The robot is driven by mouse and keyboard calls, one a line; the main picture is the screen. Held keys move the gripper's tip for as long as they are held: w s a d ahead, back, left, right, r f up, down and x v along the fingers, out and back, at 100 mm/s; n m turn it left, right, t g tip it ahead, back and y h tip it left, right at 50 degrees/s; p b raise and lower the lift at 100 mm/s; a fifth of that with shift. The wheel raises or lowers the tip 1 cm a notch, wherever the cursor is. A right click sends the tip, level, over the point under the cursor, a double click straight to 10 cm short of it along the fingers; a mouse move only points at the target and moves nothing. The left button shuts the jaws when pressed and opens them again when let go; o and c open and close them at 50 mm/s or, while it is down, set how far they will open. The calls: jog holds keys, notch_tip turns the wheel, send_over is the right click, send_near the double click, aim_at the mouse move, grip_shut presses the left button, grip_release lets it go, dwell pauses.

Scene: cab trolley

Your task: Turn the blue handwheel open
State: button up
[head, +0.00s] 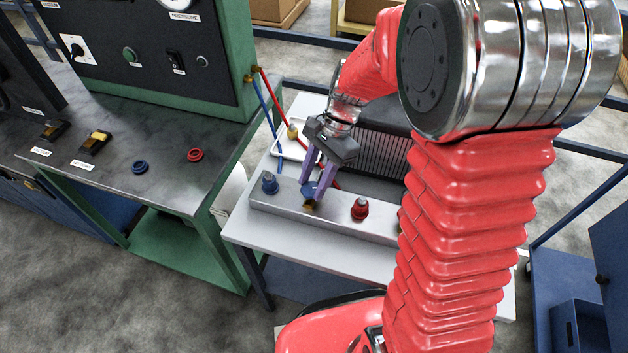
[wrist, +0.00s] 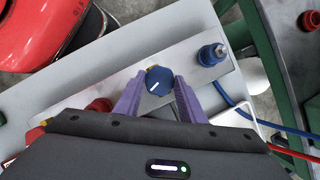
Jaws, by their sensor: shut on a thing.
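The blue handwheel (head: 308,188) sits on a brass fitting on the grey metal block, between a blue fitting and a red fitting. The fingers hide part of the wheel's rim in the head view.
The metal block (head: 335,215) lies on a white trolley top (head: 270,234). A blue fitting (head: 270,182) and a red fitting (head: 360,208) flank the wheel. Blue and red hoses run to the green cabinet (head: 225,60). A ribbed dark unit (head: 377,150) stands behind.

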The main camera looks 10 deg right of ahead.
jog(key=n+g+h, duration=0.1)
jog(key=n, duration=0.2)
jog(key=shift+w+a+n, duration=0.1)
jog(key=shift+w+n, duration=0.05)
jog(key=shift+n, duration=0.25)
jog(key=n+g+h, duration=0.1)
jog(key=n, duration=0.2)
jog(key=shift+w+a+n, duration=0.1)
jog(key=shift+n, duration=0.2)
jog(key=n+h, duration=0.1)
jog(key=n, duration=0.2)
jog(key=n+h, duration=0.1)
jog(key=n, duration=0.2)
jog(key=shift+a+n+h, duration=0.2)
jog(key=shift+n+h, duration=0.1)
jog(key=o, duration=1)
jog(key=shift+o, duration=0.2)
jog(key=v, duration=1.3)
jog(key=shift+w+r+g, duration=0.25)
jog(key=shift+w+g, duration=0.05)
jog(key=shift+w, duration=0.15)
jog(key=shift+a, duration=0.15)
